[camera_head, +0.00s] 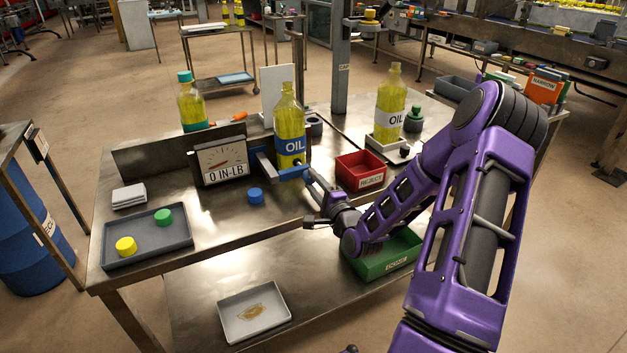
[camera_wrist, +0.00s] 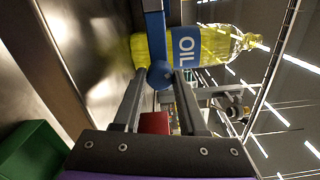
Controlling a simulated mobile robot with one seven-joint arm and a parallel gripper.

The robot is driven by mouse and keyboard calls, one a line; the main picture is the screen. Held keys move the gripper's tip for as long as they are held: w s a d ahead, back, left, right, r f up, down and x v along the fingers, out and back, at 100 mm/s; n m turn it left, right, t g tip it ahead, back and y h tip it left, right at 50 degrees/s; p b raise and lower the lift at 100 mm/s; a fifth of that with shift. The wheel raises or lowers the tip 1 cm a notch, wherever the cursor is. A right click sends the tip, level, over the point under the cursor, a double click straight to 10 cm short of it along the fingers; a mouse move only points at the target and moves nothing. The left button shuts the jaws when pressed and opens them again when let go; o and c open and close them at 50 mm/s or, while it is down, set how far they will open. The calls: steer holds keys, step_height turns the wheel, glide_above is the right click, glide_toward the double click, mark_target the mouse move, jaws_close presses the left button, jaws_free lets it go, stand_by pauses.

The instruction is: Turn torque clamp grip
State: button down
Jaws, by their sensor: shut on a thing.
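The torque clamp (camera_head: 266,166) is a blue frame around the lower part of an upright yellow oil bottle (camera_head: 289,125) with a blue OIL label. In the wrist view, the clamp's blue bar (camera_wrist: 156,35) runs past the bottle (camera_wrist: 190,47), which appears sideways. The clamp's round blue grip (camera_wrist: 160,75) lies between my fingertips. My gripper (camera_head: 309,178) reaches in from the right and is shut on that grip; it also shows in the wrist view (camera_wrist: 160,82). A gauge (camera_head: 222,163) left of the clamp reads 0 IN-LB. The bottle's mouth appears uncapped.
A blue cap (camera_head: 256,195) lies in front of the clamp. A grey tray (camera_head: 148,242) holds yellow and green caps. A red bin (camera_head: 360,171) stands close right of my gripper. Two more oil bottles (camera_head: 191,103) (camera_head: 390,105) stand farther back. A green bin (camera_head: 385,258) sits below.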

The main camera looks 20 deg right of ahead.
steer(key=shift+s+f+m, duration=0.1)
steer(key=shift+f+m, duration=0.15)
steer(key=shift+m, duration=0.35)
steer(key=shift+d, duration=0.1)
steer(key=c, duration=0.7)
jaws_free()
steer(key=shift+o, duration=1.1)
steer(key=shift+r, duration=0.1)
steer(key=shift+o, duration=0.2)
steer(key=shift+r, duration=0.1)
steer(key=s+p, duration=0.2)
steer(key=s, duration=1.5)
steer(key=shift+s+d+p, duration=0.2)
steer(key=shift+d+p, duration=0.05)
steer(key=shift+p, duration=0.05)
